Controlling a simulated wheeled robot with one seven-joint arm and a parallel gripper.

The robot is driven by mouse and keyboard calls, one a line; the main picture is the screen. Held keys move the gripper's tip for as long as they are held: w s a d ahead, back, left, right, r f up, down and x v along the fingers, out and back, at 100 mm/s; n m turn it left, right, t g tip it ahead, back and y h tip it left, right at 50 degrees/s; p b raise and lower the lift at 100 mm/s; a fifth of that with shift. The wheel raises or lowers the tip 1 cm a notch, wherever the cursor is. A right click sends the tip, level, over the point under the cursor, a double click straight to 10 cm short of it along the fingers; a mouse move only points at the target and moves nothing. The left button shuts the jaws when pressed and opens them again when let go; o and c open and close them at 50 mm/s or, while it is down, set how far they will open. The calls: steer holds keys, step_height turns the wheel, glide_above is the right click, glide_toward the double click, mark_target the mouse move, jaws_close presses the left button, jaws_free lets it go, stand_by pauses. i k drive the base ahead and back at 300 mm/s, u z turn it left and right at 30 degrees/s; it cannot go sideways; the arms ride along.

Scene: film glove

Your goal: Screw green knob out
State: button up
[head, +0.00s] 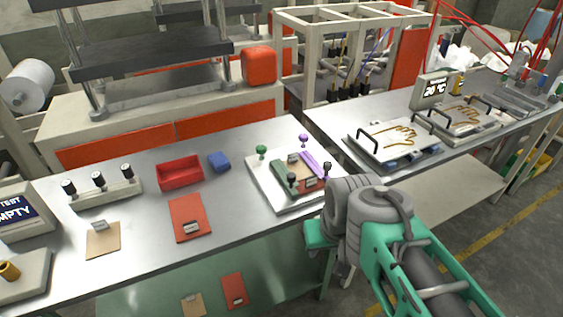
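The green knob (261,150) stands upright at the far left corner of a white plate (262,187) on the metal table. A purple knob (303,140) stands at the plate's far side. Two dark knobs stand towards its near and right sides. Between them lie a green bar (284,175), a purple bar (315,165) and a small red piece. My gripper (322,234) is at the table's front edge, to the right of and nearer than the green knob, apart from it. My own arm hides most of the gripper, so its fingers cannot be made out.
A red bin (180,172) and a blue block (218,161) stand left of the plate. A red clipboard-like board (189,217) lies nearer. A rack with black-topped pegs (103,188) is farther left. The second table (370,120) on the right holds hand-shaped forms.

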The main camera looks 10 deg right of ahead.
mark_target(260, 150)
steer(key=k, duration=0.35)
steer(key=u, duration=0.75)
steer(key=i, duration=1)
steer(key=u, duration=0.85)
